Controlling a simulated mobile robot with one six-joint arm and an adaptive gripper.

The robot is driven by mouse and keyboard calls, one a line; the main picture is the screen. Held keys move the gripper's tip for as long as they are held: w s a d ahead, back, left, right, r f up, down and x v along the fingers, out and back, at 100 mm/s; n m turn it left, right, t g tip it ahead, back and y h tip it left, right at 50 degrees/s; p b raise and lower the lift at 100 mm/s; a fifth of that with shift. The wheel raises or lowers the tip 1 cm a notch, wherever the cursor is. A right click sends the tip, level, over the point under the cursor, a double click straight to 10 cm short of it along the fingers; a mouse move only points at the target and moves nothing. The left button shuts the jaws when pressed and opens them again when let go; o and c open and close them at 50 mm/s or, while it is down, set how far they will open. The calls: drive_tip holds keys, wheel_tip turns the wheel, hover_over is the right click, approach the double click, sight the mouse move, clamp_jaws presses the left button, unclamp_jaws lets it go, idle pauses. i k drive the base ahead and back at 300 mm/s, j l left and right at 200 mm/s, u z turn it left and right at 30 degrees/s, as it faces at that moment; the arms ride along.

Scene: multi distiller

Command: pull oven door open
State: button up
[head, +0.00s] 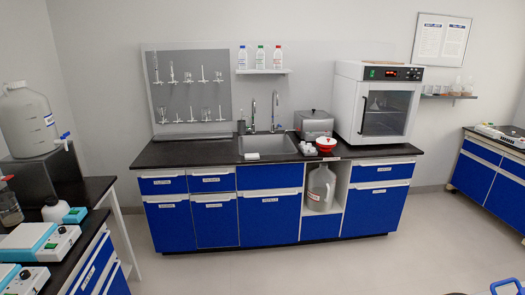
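The oven (345,100) is a white box standing on the right part of the black counter against the back wall. Its front has a control strip with a small red display along the top. The oven door (387,108) has a white frame and a dark glass window, and it looks shut. A dark vertical handle (362,114) runs along the left side of the door. A glass flask and a shelf show dimly through the window. My gripper is not in view.
Blue cabinets stand below. The floor (330,265) in front is clear. Side benches stand left and right. A blue-framed item (507,285) shows at bottom right.

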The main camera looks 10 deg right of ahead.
sight(385, 113)
drive_tip(key=i+z, duration=0.15)
drive_tip(key=i, duration=0.5)
drive_tip(key=i+j+z, duration=0.15)
drive_tip(key=i, duration=0.55)
drive_tip(key=i+j+z, duration=0.2)
drive_tip(key=i, duration=0.45)
drive_tip(key=i+l+z, duration=0.35)
drive_tip(key=i, duration=0.75)
drive_tip(key=i+z, duration=0.35)
drive_tip(key=i, duration=0.75)
